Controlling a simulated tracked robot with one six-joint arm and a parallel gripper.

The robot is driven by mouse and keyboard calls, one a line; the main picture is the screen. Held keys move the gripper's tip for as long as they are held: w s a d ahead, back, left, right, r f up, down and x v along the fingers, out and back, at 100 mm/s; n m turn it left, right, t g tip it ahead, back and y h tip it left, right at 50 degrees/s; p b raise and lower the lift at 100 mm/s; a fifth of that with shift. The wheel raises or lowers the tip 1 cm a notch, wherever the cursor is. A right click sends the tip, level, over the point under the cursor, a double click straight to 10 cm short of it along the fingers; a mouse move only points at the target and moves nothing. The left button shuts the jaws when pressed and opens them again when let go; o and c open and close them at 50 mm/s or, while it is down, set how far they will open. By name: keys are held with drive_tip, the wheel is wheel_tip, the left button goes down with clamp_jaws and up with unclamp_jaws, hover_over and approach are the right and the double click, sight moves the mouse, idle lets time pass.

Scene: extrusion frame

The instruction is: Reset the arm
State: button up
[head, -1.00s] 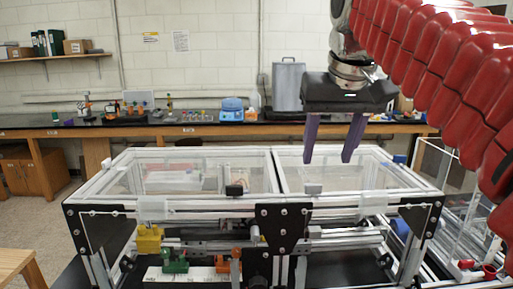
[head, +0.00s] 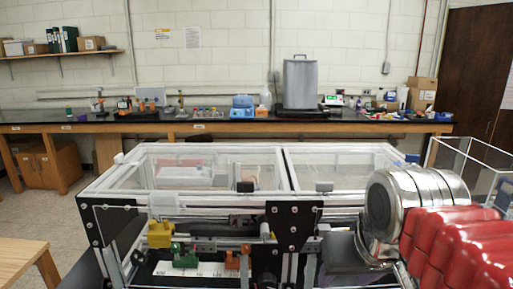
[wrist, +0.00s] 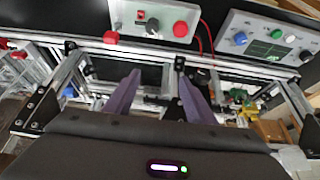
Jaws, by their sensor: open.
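My gripper (wrist: 158,76) shows in the wrist view with its two purple fingers spread apart and nothing between them. Its dark body fills the lower part of that view. In the head view my arm is low at the right, its silver joint and red links in front of the extrusion frame's right side. There the gripper is mostly hidden, with a dark part of its body beside the frame. The extrusion frame (head: 232,203) has clear top panels and black corner plates.
Yellow (head: 160,234), green (head: 184,256) and orange (head: 233,260) blocks sit at the frame's front. A power supply (wrist: 150,18) and an oscilloscope (wrist: 268,38) show in the wrist view. A long bench (head: 225,125) with lab items stands behind. A clear-walled box (head: 470,165) stands at right.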

drive_tip(key=s+f, duration=0.5)
drive_tip(key=f, duration=0.5)
drive_tip(key=shift+s, duration=0.15)
drive_tip(key=shift+c, duration=0.4)
idle(1.4)
